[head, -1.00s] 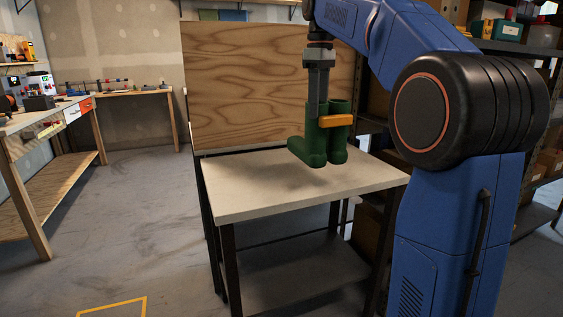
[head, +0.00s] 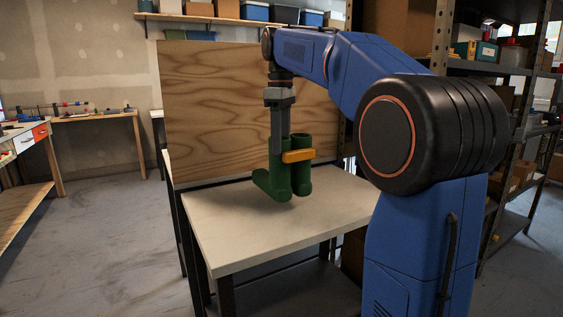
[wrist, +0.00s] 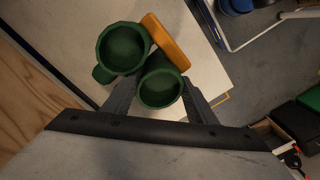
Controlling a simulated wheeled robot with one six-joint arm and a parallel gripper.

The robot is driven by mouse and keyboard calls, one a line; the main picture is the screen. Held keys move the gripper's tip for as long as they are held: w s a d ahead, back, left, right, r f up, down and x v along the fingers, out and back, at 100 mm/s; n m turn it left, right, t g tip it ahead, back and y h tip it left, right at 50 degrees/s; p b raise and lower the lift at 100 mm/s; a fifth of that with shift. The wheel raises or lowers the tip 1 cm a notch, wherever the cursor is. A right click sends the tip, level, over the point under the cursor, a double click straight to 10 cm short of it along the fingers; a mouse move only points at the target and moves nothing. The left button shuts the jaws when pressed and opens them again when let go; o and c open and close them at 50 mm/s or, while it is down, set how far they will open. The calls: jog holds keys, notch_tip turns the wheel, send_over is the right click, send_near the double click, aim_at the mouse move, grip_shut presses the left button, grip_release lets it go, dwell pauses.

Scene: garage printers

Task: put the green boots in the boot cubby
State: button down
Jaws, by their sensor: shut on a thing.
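The green boots (head: 301,172) hang upright as a pair from my gripper (head: 280,142), above the white-topped table. The orange block also shows across the boots in the head view (head: 298,156). My gripper is shut on the boots. Whether the soles touch the tabletop is hard to tell. I cannot make out a boot cubby in these views.
The white-topped table (head: 235,248) is otherwise bare, with a wooden panel (head: 215,105) standing along its back. Metal shelving (head: 505,75) with boxes stands at the right. A workbench (head: 22,140) is at the left, with open floor (head: 100,230) between.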

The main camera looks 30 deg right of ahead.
aim_at(281, 157)
jog(key=shift+f, duration=2.45)
jog(key=c, duration=0.7)
grip_release()
jog(key=shift+f, duration=0.15)
jog(key=shift+c, duration=0.2)
notch_tip(281, 157, up, 12)
jog(key=shift+r, duration=0.15)
